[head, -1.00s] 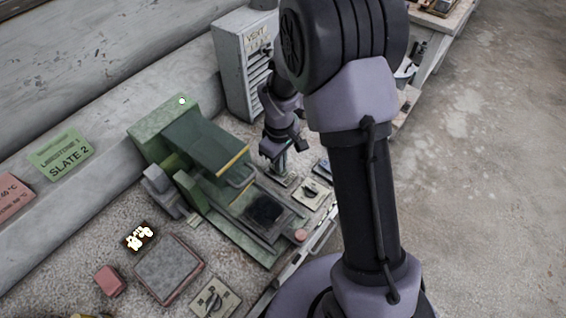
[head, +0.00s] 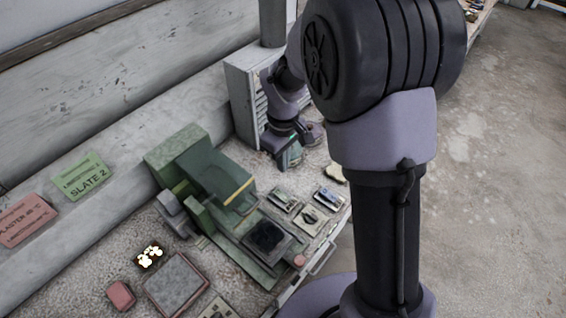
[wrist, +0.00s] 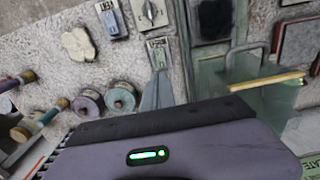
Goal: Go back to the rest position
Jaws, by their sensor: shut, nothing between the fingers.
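My gripper (head: 289,159) hangs over the bench in the head view, just beyond the green machine and in front of the grey drawer cabinet (head: 243,100). It is small there and partly blurred. In the wrist view the grey fingers (wrist: 157,86) are together, with nothing held between them. They are above the bench surface and apart from the green machine (head: 212,187). My arm's large links cover much of the middle and right of the head view.
In the wrist view, several spools (wrist: 121,98) and a pale plaster piece (wrist: 79,44) lie at left. A grey slab (head: 176,285) and red block (head: 120,295) sit at front left. Open floor (head: 500,170) is at right.

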